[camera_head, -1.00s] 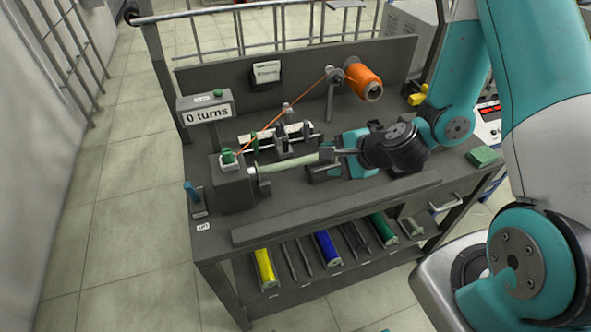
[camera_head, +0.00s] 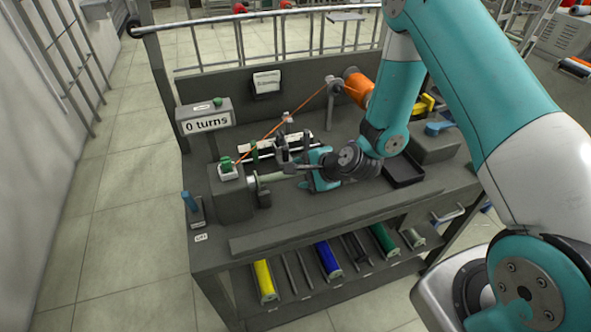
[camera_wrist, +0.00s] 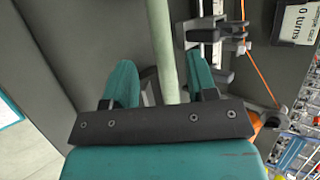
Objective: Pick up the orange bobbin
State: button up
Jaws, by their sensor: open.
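The orange bobbin (camera_head: 359,88) sits on a post holder at the back right of the bench. My arm hides its right end in the head view. An orange thread (camera_head: 300,113) runs from it down left to the winder (camera_head: 232,190). My gripper (camera_head: 308,174) is well below and left of the bobbin, low over the bench by the winder's pale green shaft (camera_head: 272,177). In the wrist view my gripper (camera_wrist: 163,78) has its teal fingers apart, with the pale green shaft (camera_wrist: 163,45) showing between them. I cannot tell whether they touch it.
A sign (camera_head: 206,122) reads "0 turns". A thread guide carriage (camera_head: 285,145) stands behind the shaft. A black tray (camera_head: 405,170) and a grey box (camera_head: 435,143) are at the right. Yellow (camera_head: 264,280), blue (camera_head: 329,260) and green (camera_head: 384,239) rolls lie on the lower shelf.

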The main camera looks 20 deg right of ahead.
jog(key=p+x, duration=0.1)
jog(key=x, duration=0.4)
jog(key=shift+w+d+r+p, duration=0.1)
jog(key=shift+w+p, duration=0.1)
jog(key=shift+p, duration=0.15)
grip_shut()
